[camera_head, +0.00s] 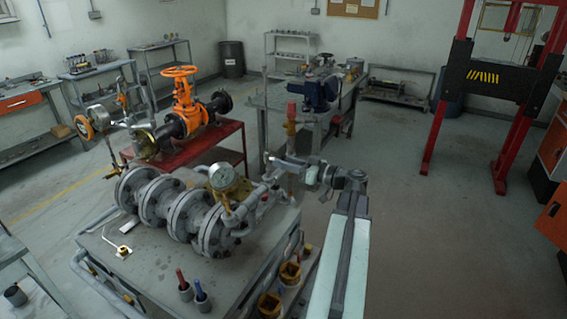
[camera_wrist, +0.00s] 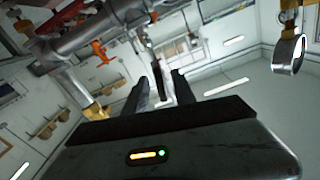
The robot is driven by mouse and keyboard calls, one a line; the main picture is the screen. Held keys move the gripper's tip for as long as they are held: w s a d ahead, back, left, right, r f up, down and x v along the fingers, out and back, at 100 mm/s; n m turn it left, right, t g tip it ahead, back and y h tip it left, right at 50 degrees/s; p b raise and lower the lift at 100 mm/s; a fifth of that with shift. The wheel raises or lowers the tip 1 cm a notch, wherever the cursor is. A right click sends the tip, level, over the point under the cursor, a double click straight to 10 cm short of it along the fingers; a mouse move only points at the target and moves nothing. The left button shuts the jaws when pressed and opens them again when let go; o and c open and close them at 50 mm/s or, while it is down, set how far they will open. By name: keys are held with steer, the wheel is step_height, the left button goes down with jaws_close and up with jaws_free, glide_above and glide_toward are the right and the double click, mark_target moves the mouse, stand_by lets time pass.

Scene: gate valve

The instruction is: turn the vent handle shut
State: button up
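A grey flanged pipe assembly (camera_head: 190,215) lies on the bench, with a round dial gauge (camera_head: 222,177) on its right part. Small grey valve fittings (camera_head: 270,192) sit at its right end. I cannot pick out the vent handle for certain; it may be among these fittings. My gripper (camera_head: 277,162) is above and beside them, pointing left. In the wrist view my gripper (camera_wrist: 161,80) has its two dark fingers apart. A narrow dark bar (camera_wrist: 159,90) shows between them; I cannot tell whether they touch it.
An orange handwheel valve (camera_head: 180,90) stands on a red table behind. A red-topped upright pipe (camera_head: 291,118) rises close behind my gripper. A red-handled and a blue-handled tool (camera_head: 201,296) stand at the bench front. Floor on the right is clear up to a red press frame (camera_head: 440,120).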

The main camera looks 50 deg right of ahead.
steer(key=shift+w+a, duration=0.1)
steer(key=shift+w, duration=0.1)
jaws_close()
steer(key=shift+m, duration=0.4)
steer(key=m, duration=0.6)
steer(key=shift+m, duration=0.4)
steer(key=m, duration=0.4)
steer(key=shift+s+m, duration=0.1)
steer(key=shift+m, duration=1.9)
